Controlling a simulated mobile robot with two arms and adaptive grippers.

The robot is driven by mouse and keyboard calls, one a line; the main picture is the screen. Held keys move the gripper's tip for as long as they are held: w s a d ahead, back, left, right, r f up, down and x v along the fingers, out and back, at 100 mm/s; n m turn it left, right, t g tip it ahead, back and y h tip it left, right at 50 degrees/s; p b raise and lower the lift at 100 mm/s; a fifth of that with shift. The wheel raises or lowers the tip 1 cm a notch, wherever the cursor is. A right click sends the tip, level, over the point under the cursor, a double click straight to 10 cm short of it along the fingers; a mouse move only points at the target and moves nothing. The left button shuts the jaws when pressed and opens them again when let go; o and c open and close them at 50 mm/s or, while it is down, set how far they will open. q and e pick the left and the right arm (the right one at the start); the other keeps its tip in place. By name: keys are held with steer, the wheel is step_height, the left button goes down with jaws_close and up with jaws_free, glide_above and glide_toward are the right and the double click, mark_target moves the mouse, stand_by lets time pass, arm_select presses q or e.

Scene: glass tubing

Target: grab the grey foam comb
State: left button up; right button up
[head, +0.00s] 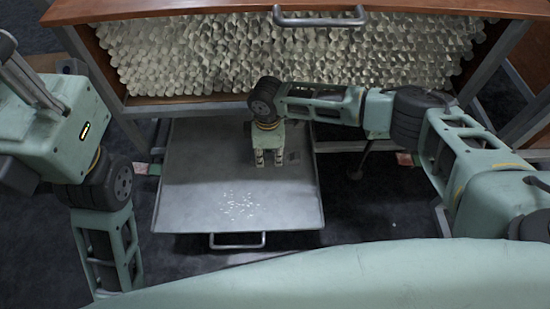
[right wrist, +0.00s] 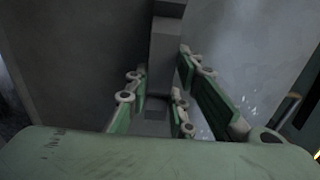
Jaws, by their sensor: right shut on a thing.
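The grey foam comb (right wrist: 163,48) shows in the right wrist view as a narrow grey block running up between the green-padded fingers. My right gripper (right wrist: 161,66) is shut on it, low over the metal tray. In the head view my right gripper (head: 268,161) points down at the tray's back half. A small darker grey patch beside its fingers there looks like part of the comb (head: 292,157). The rest of the comb is hidden by the gripper. I cannot tell whether the comb touches the tray. My left arm hangs at the left, with its gripper out of view.
The pulled-out metal tray (head: 185,205) has a raised rim, a front handle (head: 237,240) and scattered bright bits, perhaps glass (head: 240,206). Above it, a wooden-framed bin of stacked glass tubing (head: 200,55) stands close behind my right arm. A bar handle (head: 320,20) crosses its top.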

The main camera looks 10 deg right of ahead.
steer(key=shift+c, duration=1)
steer(key=shift+r, duration=0.15)
